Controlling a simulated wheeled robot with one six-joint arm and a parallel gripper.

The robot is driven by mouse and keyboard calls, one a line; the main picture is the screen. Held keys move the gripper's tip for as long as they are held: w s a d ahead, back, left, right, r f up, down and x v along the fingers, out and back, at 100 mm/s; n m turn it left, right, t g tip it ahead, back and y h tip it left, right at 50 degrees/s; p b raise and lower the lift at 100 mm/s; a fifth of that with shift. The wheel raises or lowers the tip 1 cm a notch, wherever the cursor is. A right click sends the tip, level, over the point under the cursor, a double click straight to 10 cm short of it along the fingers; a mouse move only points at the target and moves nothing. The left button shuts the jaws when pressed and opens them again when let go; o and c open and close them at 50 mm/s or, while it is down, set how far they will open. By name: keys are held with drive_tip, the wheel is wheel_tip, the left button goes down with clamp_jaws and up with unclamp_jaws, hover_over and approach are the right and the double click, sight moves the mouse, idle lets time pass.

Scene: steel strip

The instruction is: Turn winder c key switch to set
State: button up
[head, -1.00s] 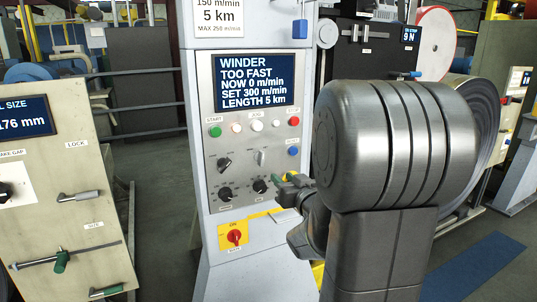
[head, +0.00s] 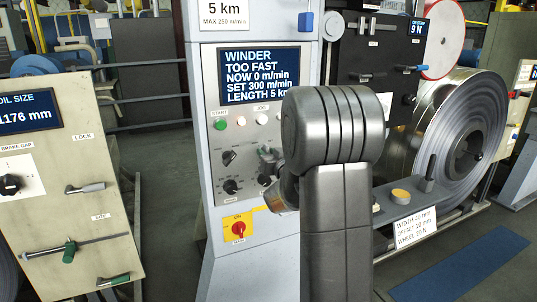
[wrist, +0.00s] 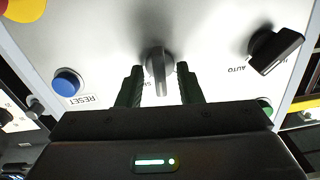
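The winder's grey key switch (wrist: 159,72) sticks out of the pale panel in the wrist view, its grip pointing nearly straight down the picture. A label beneath it is partly hidden, so its position name cannot be read whole. My gripper (wrist: 158,92) is open, with one dark finger on each side of the key and gaps showing. In the head view my gripper (head: 268,158) is at the winder panel (head: 213,180), and my arm hides much of the panel's right side. The winder screen (head: 258,73) reads TOO FAST, NOW 0 m/min, SET 300 m/min.
A black selector (wrist: 275,50) marked AUTO stands right of the fingers in the wrist view. A blue RESET button (wrist: 67,82) is on the left. Black dials (head: 230,187) and a red switch on a yellow plate (head: 238,229) sit lower on the panel.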

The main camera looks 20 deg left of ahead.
clamp_jaws()
drive_tip(key=shift+m, duration=0.4)
drive_tip(key=shift+m+p, duration=0.4)
drive_tip(key=shift+m, duration=2.9)
unclamp_jaws()
